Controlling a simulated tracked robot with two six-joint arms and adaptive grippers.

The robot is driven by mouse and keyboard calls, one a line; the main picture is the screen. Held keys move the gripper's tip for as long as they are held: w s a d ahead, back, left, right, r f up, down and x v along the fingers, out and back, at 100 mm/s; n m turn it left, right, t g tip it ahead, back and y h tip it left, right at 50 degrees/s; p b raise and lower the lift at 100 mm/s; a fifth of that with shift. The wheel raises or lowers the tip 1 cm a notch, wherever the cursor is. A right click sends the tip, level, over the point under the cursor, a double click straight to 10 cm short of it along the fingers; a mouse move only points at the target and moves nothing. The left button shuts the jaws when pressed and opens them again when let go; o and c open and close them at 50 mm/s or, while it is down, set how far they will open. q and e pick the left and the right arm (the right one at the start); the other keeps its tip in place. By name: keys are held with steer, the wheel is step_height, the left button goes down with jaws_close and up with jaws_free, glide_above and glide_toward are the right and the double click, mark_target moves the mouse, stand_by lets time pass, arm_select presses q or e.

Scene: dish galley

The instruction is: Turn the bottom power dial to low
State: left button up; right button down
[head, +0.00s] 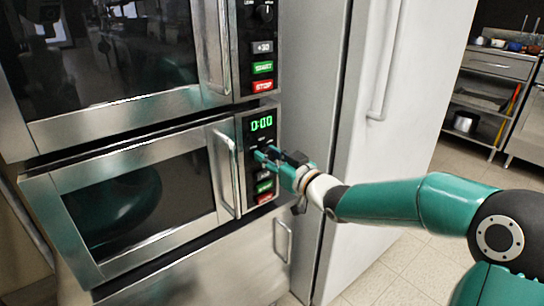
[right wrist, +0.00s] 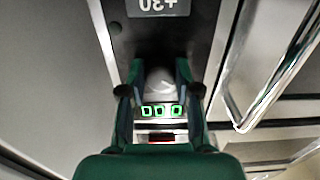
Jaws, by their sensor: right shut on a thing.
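Two stacked microwaves stand on the left in the head view. The bottom microwave (head: 150,190) has a control panel with a green display (head: 261,123) reading 0:00. My right gripper (head: 264,156) reaches this panel from the right, just below the display, and mostly hides the bottom power dial. In the right wrist view, which shows the panel upside down, the grey dial (right wrist: 160,82) sits between the two fingers of my right gripper (right wrist: 158,72), which are shut on it. I cannot read the dial's setting. My left gripper is not in view.
The top microwave (head: 110,55) has its own dial (head: 265,13). The bottom door handle (head: 226,172) stands out close to the left of the panel. A white fridge (head: 400,90) stands at the right. Open floor (head: 385,285) and shelves (head: 485,100) lie beyond.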

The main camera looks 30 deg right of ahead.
steer(key=c, duration=0.9)
jaws_free()
steer(key=shift+f, duration=0.3)
steer(key=shift+o, duration=0.3)
steer(key=shift+r, duration=0.15)
steer(key=s, duration=1.2)
steer(key=shift+d, duration=0.45)
steer(key=shift+a, duration=0.1)
